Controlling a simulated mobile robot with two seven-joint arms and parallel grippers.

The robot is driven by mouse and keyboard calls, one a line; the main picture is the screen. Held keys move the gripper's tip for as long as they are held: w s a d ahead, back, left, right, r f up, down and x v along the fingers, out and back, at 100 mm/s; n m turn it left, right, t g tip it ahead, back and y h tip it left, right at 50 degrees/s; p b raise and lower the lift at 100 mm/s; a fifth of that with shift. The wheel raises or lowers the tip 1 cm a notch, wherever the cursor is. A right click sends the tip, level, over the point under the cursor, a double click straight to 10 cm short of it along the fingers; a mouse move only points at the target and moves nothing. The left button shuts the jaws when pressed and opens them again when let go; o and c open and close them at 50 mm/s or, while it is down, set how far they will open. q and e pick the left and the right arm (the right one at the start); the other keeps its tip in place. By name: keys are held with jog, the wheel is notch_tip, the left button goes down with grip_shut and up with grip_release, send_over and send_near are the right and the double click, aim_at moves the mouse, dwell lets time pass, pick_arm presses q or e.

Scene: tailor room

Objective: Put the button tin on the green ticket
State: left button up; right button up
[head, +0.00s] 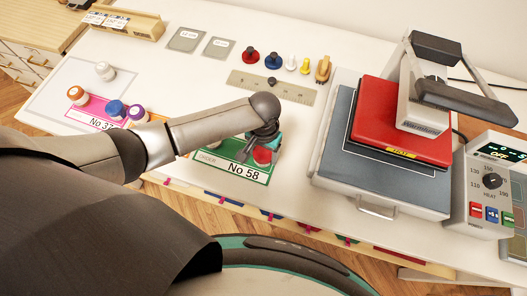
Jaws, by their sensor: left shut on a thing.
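The green ticket (207,161), labelled "No 58", lies on the white table near its front edge. My left arm comes in from the left and crosses over the ticket's back part. My left gripper (261,150) points down at the ticket's right end and is shut on a small red round thing, which I take to be the button tin (263,156). The tin is over or on the ticket's right part; I cannot tell whether it touches the ticket. The gripper hides part of the tin. My right gripper is not in view.
A pink ticket (88,112) with several coloured spools lies at the left, partly behind my arm. A heat press (382,170) and its control box (490,185) stand at the right. A ruler plate (290,92) and several small pieces lie behind the gripper.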

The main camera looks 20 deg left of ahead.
aim_at(263, 153)
pick_arm(q)
jog(key=shift+f, duration=0.1)
jog(key=o, duration=1.5)
jog(key=shift+c, duration=0.2)
notch_tip(263, 153, up, 12)
jog(key=p, duration=0.2)
jog(key=shift+r, duration=0.2)
